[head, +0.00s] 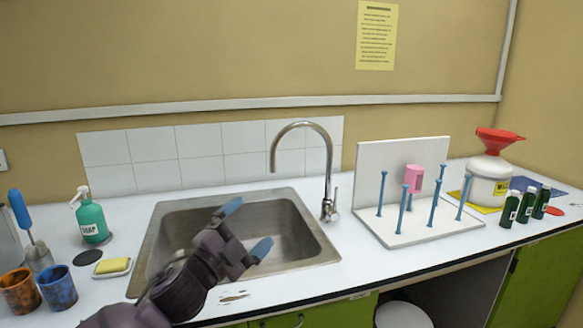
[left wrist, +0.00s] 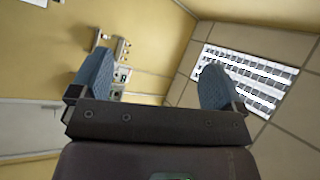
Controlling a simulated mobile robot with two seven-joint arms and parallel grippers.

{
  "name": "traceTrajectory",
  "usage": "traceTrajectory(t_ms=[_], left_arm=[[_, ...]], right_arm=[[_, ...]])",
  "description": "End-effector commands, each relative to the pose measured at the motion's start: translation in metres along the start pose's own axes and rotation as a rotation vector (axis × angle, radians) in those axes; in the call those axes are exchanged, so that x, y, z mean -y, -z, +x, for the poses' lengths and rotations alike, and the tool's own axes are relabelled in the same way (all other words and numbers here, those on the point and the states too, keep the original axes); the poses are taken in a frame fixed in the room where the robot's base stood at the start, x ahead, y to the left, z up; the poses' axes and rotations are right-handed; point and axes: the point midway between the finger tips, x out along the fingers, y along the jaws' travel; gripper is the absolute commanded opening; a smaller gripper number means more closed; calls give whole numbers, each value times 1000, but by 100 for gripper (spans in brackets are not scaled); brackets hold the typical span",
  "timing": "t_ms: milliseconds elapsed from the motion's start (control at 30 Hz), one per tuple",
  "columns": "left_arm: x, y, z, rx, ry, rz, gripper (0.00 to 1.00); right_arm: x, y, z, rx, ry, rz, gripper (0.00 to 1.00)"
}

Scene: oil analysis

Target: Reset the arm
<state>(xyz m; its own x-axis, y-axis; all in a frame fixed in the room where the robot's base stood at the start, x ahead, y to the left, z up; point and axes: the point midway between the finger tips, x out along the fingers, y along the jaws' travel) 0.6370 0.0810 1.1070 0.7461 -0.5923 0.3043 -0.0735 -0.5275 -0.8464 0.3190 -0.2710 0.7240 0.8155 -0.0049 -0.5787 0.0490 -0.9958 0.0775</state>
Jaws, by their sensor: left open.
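My left gripper (head: 247,228) is over the sink (head: 165,235) in the head view, with its blue fingertips spread apart and nothing between them. In the left wrist view the gripper (left wrist: 150,85) is also open and empty. Behind its fingers that view shows the yellow wall and a ceiling with a bright grid light (left wrist: 250,75). My left arm comes in from the bottom left and hides part of the sink's front. My right gripper is in neither view.
A curved tap (head: 328,165) stands at the sink's right. A white drying rack (head: 400,235) holds a pink cup (head: 413,178) on its pegs. A white jug (head: 489,180) with a red funnel and green bottles stand right. A soap bottle (head: 91,218), sponge (head: 112,265) and stained cups (head: 58,287) stand left.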

Motion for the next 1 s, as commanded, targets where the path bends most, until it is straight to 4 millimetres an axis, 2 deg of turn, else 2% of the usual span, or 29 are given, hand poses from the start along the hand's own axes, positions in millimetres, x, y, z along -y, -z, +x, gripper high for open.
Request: traceTrajectory(t_ms=[33, 200, 367, 500, 767, 1000], left_arm=[[-12, -14, -15, 65, -2, -89, 94], [-49, -52, -67, 262, -2, -345, 94], [-86, -80, -124, 436, 6, -543, 94], [-117, -96, -179, 575, 20, -682, 94], [-168, -108, -290, 807, 71, -861, 94], [-213, -97, -396, 1032, 99, -946, 94]], right_arm=[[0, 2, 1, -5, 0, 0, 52], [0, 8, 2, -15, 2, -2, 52], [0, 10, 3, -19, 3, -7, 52], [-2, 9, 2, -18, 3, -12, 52], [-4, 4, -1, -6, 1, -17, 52], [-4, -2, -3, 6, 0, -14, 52]])
